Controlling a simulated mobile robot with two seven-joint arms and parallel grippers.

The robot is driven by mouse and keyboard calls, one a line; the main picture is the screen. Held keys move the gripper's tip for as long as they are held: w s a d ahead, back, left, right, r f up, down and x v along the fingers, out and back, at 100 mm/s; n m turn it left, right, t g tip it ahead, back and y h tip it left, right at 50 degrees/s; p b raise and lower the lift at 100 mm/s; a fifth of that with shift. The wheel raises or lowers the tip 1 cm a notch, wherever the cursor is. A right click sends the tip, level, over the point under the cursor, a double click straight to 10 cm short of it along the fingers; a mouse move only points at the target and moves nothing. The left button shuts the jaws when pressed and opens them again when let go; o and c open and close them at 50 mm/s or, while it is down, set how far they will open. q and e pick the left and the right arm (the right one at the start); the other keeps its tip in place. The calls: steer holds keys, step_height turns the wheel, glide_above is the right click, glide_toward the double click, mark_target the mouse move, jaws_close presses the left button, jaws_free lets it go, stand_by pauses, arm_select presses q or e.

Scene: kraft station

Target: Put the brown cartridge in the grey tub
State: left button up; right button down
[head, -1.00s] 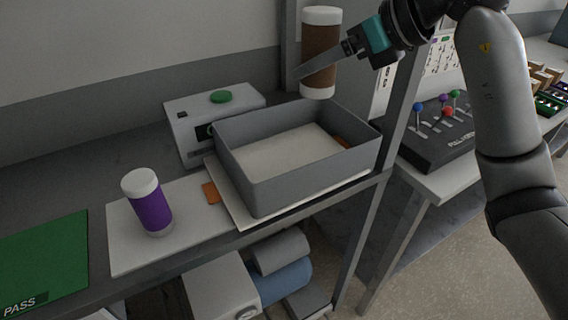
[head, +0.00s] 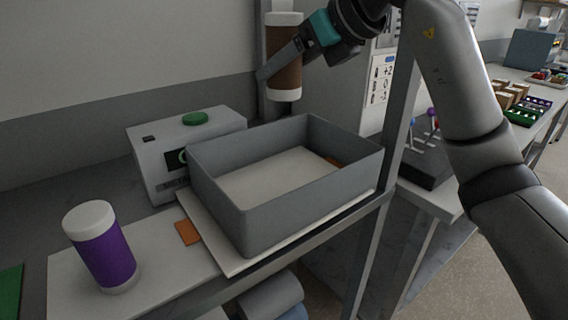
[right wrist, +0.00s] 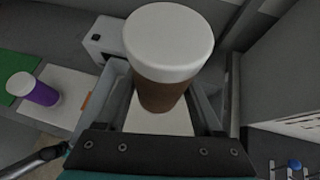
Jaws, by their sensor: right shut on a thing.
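The brown cartridge (head: 285,72), with white ends, is upright in my right gripper (head: 280,66), which is shut on it. It is in the air above the back part of the grey tub (head: 300,190), clear of its rim. In the right wrist view the cartridge (right wrist: 163,88) stands between the fingers, its white cap toward the camera, with part of the tub behind it. The tub is open, with a pale floor and an orange patch inside at the right. My left gripper is not in view.
A purple cartridge (head: 106,254) with white ends stands on a white mat (head: 165,262) at left. A white box with a green button (head: 195,118) stands behind the tub. A shelf post (head: 397,125) rises just right of the tub.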

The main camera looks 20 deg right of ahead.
steer(key=shift+f+b, duration=2.85)
steer(key=shift+f, duration=4.75)
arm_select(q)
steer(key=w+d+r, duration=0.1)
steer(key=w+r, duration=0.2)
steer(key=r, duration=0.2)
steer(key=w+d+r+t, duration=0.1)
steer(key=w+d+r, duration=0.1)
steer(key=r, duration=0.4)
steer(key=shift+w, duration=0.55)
arm_select(e)
steer(key=shift+f, duration=0.1)
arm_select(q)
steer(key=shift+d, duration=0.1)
arm_select(e)
steer(key=shift+f, duration=0.1)
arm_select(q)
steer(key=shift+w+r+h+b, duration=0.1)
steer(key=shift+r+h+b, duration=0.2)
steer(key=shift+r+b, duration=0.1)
arm_select(e)
steer(key=shift+f, duration=0.3)
